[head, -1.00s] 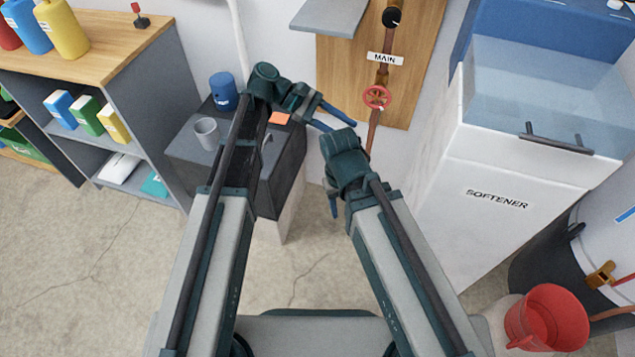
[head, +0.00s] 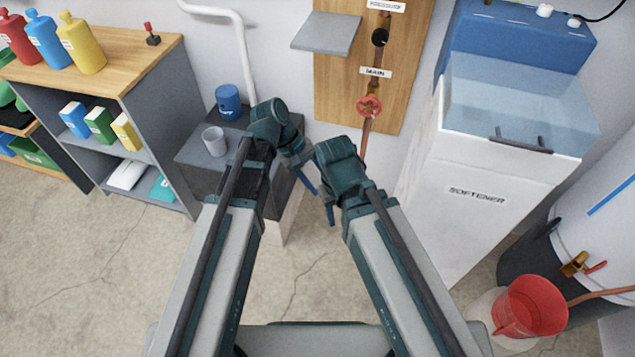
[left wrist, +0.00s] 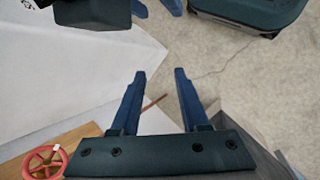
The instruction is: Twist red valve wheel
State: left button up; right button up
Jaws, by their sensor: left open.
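The red valve wheel (head: 369,106) is on a vertical copper pipe in front of a wooden wall board, under the "MAIN" label. It also shows in the lower left corner of the left wrist view (left wrist: 45,162), partly cut off. My left gripper (head: 308,186) is below and left of the wheel, apart from it. In the left wrist view its two blue fingers (left wrist: 158,72) are spread with nothing between them. My right gripper (head: 331,213) points down below the wheel. Two separated blue fingers show at the top of the left wrist view (left wrist: 156,8).
A grey shelf (head: 333,34) juts from the wall left of the pipe. A white softener cabinet (head: 470,215) stands right of the valve. A dark grey cabinet (head: 195,155) with a blue can and grey cup stands left. A red bucket (head: 530,305) stands lower right.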

pick_arm(q)
jog(key=shift+s+a, duration=0.1)
jog(key=shift+s, duration=0.05)
jog(key=n+g+h+b, duration=0.3)
jog(key=n+h+b, duration=0.7)
jog(key=h+b, duration=0.2)
send_near(378, 101)
jog(key=x, duration=1)
jog(key=shift+d+f, duration=0.1)
jog(key=shift+d, duration=0.3)
grip_shut()
